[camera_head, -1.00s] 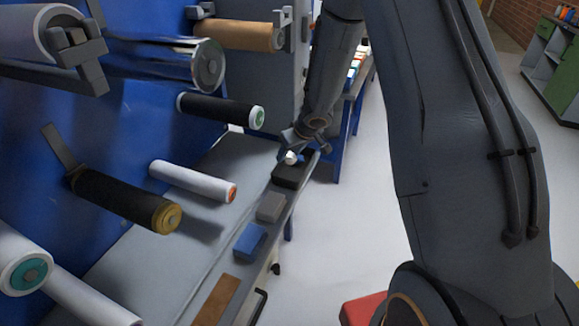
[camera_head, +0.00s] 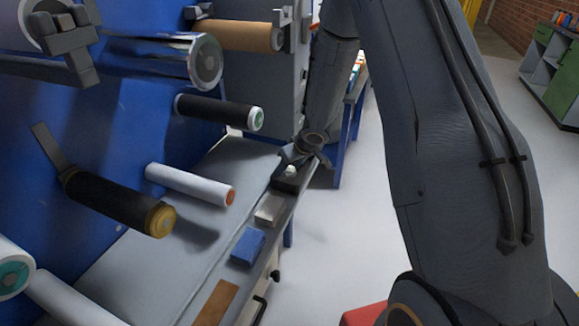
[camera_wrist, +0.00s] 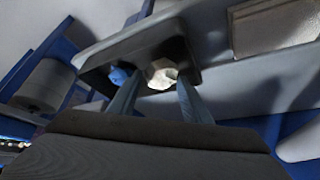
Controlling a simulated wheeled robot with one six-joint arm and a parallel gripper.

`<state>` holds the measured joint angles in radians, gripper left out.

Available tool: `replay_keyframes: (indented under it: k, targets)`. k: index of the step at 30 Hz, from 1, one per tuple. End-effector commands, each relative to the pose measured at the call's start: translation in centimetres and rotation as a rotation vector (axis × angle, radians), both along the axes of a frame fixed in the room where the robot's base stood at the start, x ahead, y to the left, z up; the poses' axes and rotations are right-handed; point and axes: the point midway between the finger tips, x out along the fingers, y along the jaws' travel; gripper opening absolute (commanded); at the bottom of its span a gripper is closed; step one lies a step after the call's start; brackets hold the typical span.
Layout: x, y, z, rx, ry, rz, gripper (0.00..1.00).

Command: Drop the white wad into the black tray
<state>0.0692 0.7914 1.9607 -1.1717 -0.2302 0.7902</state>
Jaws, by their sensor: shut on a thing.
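The white wad (camera_wrist: 162,74) is between my gripper's two fingers (camera_wrist: 155,92) in the wrist view. It also shows as a small white spot (camera_head: 290,170) in the head view. The black tray (camera_wrist: 95,76) lies behind and under the wad in the wrist view, so the wad appears over its opening. In the head view the black tray (camera_head: 285,184) sits on the grey ledge, with my gripper (camera_head: 297,163) just above it. A blue wad (camera_wrist: 118,75) shows in the tray. I cannot tell whether the white wad touches the tray floor.
A grey block (camera_head: 268,210), a blue block (camera_head: 248,246) and a brown strip (camera_head: 215,302) lie along the same ledge. Several rollers, among them a white one (camera_head: 185,182) and a black one (camera_head: 110,202), stick out from the blue machine on the left. The floor at right is open.

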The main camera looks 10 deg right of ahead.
Motion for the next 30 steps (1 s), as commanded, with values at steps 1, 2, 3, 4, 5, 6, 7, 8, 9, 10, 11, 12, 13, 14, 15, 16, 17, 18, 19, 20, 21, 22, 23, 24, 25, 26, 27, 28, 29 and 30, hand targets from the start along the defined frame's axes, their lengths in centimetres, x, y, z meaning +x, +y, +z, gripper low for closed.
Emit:
replay_keyframes:
  k: [1, 2, 3, 4, 5, 6, 7, 8, 9, 10, 11, 12, 13, 14, 15, 16, 17, 18, 19, 20, 21, 22, 23, 24, 25, 26, 27, 28, 29, 30]
  targets:
    - [0.0, 0.0, -0.2, 0.0, 0.0, 0.0, 0.24]
    - [0.0, 0.0, -0.3, 0.0, 0.0, 0.001, 0.24]
    - [0.0, 0.0, -0.4, 0.0, 0.0, 0.001, 0.24]
    - [0.0, 0.0, -0.4, 0.0, 0.0, 0.001, 0.24]
    - [0.0, 0.0, -0.4, 0.0, 0.0, 0.001, 0.24]
    - [0.0, 0.0, -0.4, 0.0, 0.0, 0.001, 0.24]
    - [0.0, 0.0, -0.4, 0.0, 0.0, 0.001, 0.48]
    - [0.0, 0.0, -0.4, 0.0, 0.0, 0.001, 0.53]
    - [0.0, 0.0, -0.4, 0.0, 0.0, 0.001, 0.59]
    - [0.0, 0.0, -0.4, 0.0, 0.0, 0.001, 0.63]
    - [0.0, 0.0, -0.4, 0.0, 0.0, 0.001, 0.63]
    - [0.0, 0.0, -0.4, 0.0, 0.0, 0.001, 0.63]
    - [0.0, 0.0, -0.4, 0.0, 0.0, 0.001, 0.63]
    - [0.0, 0.0, -0.4, 0.0, 0.0, 0.001, 0.63]
    - [0.0, 0.0, -0.4, 0.0, 0.0, 0.001, 0.63]
    - [0.0, 0.0, -0.4, 0.0, 0.0, 0.001, 0.63]
    - [0.0, 0.0, -0.3, 0.0, 0.0, 0.001, 0.63]
    - [0.0, 0.0, -0.2, 0.0, 0.0, 0.001, 0.63]
    - [0.0, 0.0, 0.0, 0.001, -0.001, 0.001, 0.63]
    - [0.0, 0.0, 0.1, 0.001, -0.001, 0.001, 0.63]
    - [0.0, 0.1, 0.5, 0.002, -0.002, 0.0, 0.63]
    - [0.0, 0.0, 0.9, 0.0, -0.002, 0.002, 0.63]
    - [0.0, 0.0, 1.3, 0.0, -0.002, 0.002, 0.63]
    - [-0.3, -0.1, 1.9, 0.001, -0.002, 0.0, 0.63]
    - [-0.6, -0.2, 2.4, 0.0, -0.002, 0.001, 0.63]
    - [-0.9, -0.3, 3.0, -0.001, -0.003, 0.001, 0.63]
    - [-1.3, -0.5, 3.7, 0.0, -0.002, -0.001, 0.63]
    - [-1.7, -0.6, 4.4, -0.001, -0.002, 0.0, 0.63]
    - [-2.0, -0.8, 4.9, -0.001, -0.003, 0.001, 0.63]
    - [-2.4, -0.9, 5.8, -0.001, -0.002, 0.0, 0.63]
